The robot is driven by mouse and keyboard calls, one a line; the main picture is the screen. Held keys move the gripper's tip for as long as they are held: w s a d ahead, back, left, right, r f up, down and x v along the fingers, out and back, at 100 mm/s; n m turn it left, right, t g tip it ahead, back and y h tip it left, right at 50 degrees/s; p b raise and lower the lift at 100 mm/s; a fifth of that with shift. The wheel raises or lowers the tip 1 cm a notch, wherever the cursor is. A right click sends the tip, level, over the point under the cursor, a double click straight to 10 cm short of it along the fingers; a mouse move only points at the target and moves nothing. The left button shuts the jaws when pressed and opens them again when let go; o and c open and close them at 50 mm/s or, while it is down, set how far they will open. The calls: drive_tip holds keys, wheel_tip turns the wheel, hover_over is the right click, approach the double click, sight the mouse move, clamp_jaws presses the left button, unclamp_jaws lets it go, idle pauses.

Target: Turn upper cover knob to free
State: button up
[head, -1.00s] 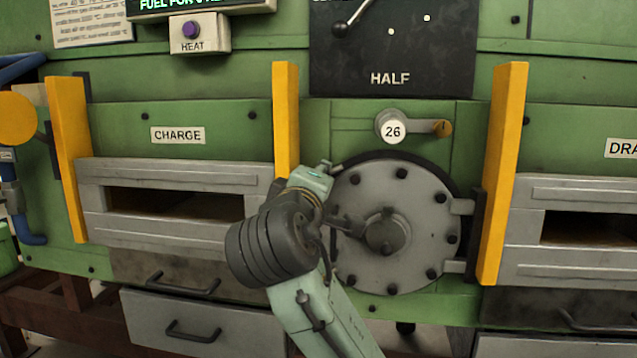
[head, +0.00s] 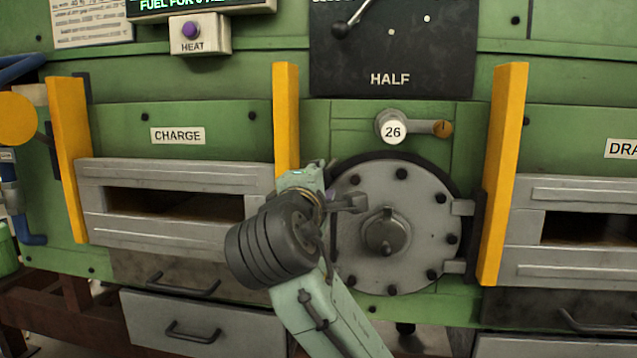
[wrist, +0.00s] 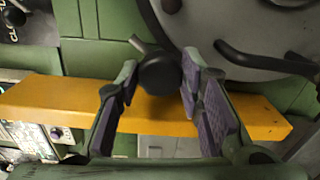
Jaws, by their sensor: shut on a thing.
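The round grey bolted cover (head: 415,195) is closed on the furnace front, its raised hub (head: 386,233) at the centre. The upper cover knob (wrist: 158,76) is a dark round knob with a short lever, at the cover's upper left rim. In the head view my gripper mostly hides it. The lever sticks out beyond the fingers. No lower knob can be made out.
A yellow post (head: 286,115) stands just left of the cover, close behind my gripper, and another yellow post (head: 503,170) is at its right. A dark curved handle (wrist: 262,65) lies near my fingers. The "26" dial (head: 392,127) sits above the cover.

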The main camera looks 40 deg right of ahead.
drive_tip(key=o, duration=1.2)
drive_tip(key=shift+a, duration=0.1)
drive_tip(key=shift+v, duration=5.95)
